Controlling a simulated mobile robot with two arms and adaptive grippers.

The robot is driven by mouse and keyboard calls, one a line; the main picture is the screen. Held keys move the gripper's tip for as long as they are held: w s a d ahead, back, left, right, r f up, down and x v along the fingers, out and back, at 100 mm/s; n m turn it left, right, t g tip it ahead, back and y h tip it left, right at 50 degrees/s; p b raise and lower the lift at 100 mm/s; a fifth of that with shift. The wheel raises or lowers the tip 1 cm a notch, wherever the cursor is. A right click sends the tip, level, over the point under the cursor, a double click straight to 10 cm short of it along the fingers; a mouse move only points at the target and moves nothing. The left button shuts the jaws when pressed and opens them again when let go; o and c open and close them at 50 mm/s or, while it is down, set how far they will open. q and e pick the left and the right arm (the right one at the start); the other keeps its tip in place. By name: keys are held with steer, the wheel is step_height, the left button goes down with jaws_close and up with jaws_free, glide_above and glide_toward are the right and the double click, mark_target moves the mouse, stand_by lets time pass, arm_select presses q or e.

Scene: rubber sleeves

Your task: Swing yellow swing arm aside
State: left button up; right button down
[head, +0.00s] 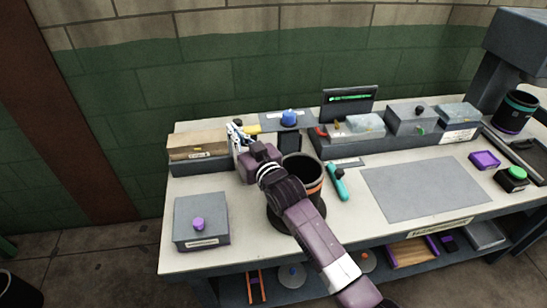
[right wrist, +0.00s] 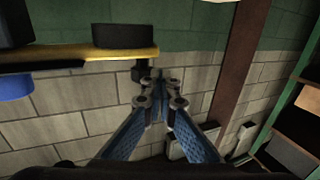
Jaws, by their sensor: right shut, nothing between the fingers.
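The yellow swing arm (head: 252,129) shows as a short yellow piece at the back left of the bench, beside a blue knob (head: 289,118) on a grey plate. My right gripper (head: 237,132) is just left of it, shut and empty, and partly hides its left end. In the right wrist view the yellow swing arm (right wrist: 85,54) runs in from the left, with a dark block on top and a dark peg (right wrist: 138,71) under its end. The shut fingertips (right wrist: 160,92) are close to that peg; I cannot tell whether they touch. My left gripper is not in view.
A dark cup with an orange band (head: 308,172) stands close beside my right arm. A cardboard-topped box (head: 197,146) is left of the gripper, and a grey box with a purple knob (head: 202,222) is front left. A grey mat (head: 420,188) lies clear at right.

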steer(key=shift+d+b+x, duration=0.25)
steer(key=shift+b+x, duration=0.45)
steer(key=shift+x, duration=0.8)
steer(key=shift+w, duration=0.2)
